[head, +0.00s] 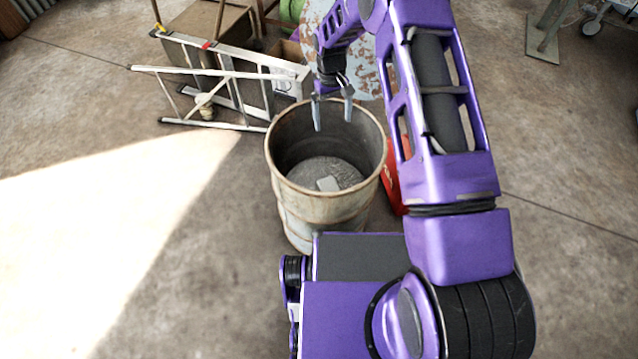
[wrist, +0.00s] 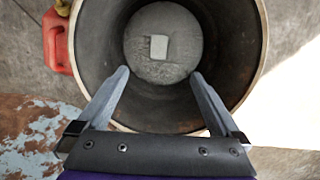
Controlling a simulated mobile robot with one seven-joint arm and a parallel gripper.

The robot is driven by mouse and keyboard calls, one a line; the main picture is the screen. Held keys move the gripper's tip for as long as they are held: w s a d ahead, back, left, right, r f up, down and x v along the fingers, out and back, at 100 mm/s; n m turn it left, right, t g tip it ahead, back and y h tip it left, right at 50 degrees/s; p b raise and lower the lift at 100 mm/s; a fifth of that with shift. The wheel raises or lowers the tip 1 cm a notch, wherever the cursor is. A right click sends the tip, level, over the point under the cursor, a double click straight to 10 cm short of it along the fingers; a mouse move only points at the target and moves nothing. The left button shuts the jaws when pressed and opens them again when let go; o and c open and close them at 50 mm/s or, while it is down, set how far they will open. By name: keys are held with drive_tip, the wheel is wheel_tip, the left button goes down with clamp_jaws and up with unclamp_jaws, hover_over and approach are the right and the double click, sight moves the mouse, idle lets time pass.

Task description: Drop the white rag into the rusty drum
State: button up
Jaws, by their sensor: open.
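The rusty drum (head: 288,190) stands upright and open-topped on the floor in front of my base. Its rim and inner wall also show in the wrist view (wrist: 233,55). The white rag (head: 328,184) lies flat on the drum's bottom, a small pale rectangle; it also shows in the wrist view (wrist: 159,47). My gripper (head: 332,115) is over the drum's far rim, fingers pointing down. In the wrist view my gripper (wrist: 160,82) has its two fingers spread with nothing between them, well above the rag.
A red fuel can (wrist: 57,42) stands close beside the drum, partly behind my arm in the head view. A rusty-topped round table (head: 368,80) is behind the drum. A metal ladder (head: 215,85) lies at the back left. The floor (head: 90,220) at left is clear.

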wheel_tip(320, 180, up, 16)
drive_tip(key=w+a+p, duration=0.1)
drive_tip(key=w, duration=0.1)
drive_tip(key=shift+w+p, duration=0.15)
drive_tip(key=shift+p, duration=0.15)
